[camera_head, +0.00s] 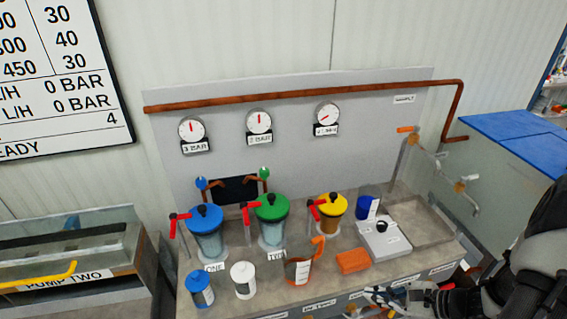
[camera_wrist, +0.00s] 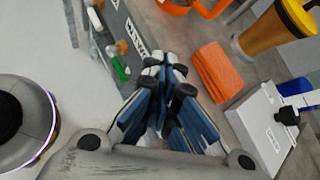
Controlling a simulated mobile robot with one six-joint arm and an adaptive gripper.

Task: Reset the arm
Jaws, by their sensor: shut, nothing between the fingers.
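My gripper (camera_head: 372,293) is at the lower right of the head view, in front of the bench's front edge, with the rest of my arm reaching in from the right side. In the wrist view my gripper (camera_wrist: 166,62) has its fingers together with nothing between them. It is apart from the items on the bench. The orange block (camera_wrist: 216,72) lies beyond the fingertips to the right in the wrist view.
The bench holds blue, green and yellow-lidded pump pots (camera_head: 207,232), an orange jug (camera_head: 299,270), the orange block (camera_head: 353,261), a white box (camera_head: 385,240) and a blue cup (camera_head: 367,207). Behind stands a panel with gauges (camera_head: 259,122) and a copper pipe (camera_head: 300,94). A sink is at right.

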